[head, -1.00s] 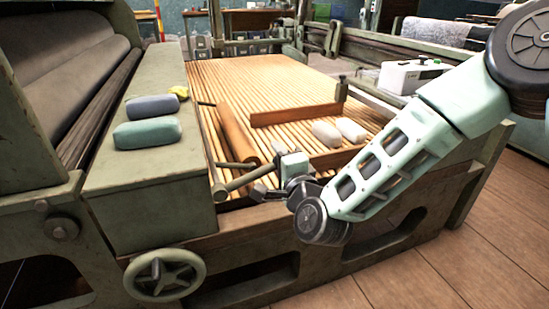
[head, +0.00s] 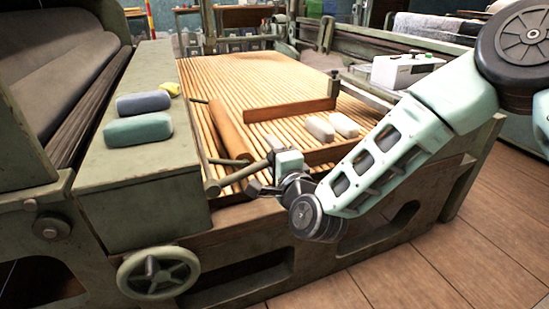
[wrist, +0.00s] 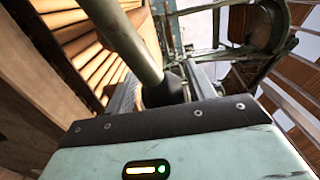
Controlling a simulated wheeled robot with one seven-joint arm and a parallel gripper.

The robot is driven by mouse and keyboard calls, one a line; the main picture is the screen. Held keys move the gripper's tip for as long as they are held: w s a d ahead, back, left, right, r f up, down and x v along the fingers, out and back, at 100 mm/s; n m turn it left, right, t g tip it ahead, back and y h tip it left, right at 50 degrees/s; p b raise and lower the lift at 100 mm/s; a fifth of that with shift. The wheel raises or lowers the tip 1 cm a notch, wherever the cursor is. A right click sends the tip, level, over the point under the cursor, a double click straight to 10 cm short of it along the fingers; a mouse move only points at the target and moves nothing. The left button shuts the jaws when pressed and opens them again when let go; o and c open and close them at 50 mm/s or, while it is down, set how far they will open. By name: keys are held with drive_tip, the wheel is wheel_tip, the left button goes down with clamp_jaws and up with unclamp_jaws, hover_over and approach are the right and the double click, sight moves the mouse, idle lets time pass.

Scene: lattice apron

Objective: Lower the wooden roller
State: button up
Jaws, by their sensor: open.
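The wooden roller (head: 229,130) is a brown cylinder lying over the slatted bed, at the bed's left side in the head view. A green lever bar (head: 238,176) stands near its front end. My gripper (head: 256,188) is at the front edge of the bed, beside this bar. In the wrist view, a pale green bar (wrist: 130,40) comes down from the top and ends in a dark grip (wrist: 162,90). That grip lies between the open fingers of my gripper (wrist: 163,92). I cannot tell whether either finger touches it. The roller's front end is partly hidden.
A green ledge (head: 140,170) left of the bed carries a blue-grey pad (head: 144,102), a green pad (head: 138,130) and a yellow item (head: 171,89). Wooden boards (head: 287,111) and two pale blocks (head: 320,128) lie on the slatted bed (head: 250,75). A handwheel (head: 158,272) projects in front.

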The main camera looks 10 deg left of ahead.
drive_tip(key=p+v, duration=0.2)
drive_tip(key=v, duration=1.5)
drive_tip(key=shift+s+p, duration=0.25)
drive_tip(key=shift+p, duration=0.05)
drive_tip(key=s+d+r+n+g+h, duration=0.2)
drive_tip(key=s+d+n+g+h, duration=0.3)
drive_tip(key=s+d+n+g, duration=0.4)
drive_tip(key=s+d+r+n+g+h, duration=0.2)
drive_tip(key=s+d+n+g+h, duration=0.2)
drive_tip(key=s+d+n+g, duration=0.45)
wheel_tip(320, 180, up, 31)
drive_tip(key=w+a+n+t+p, duration=0.1)
drive_tip(key=a+n+t+p, duration=0.1)
drive_tip(key=p, duration=2.9)
drive_tip(key=shift+w+a+r+p, duration=0.2)
drive_tip(key=shift+w+r+p, duration=0.05)
drive_tip(key=shift+p, duration=0.1)
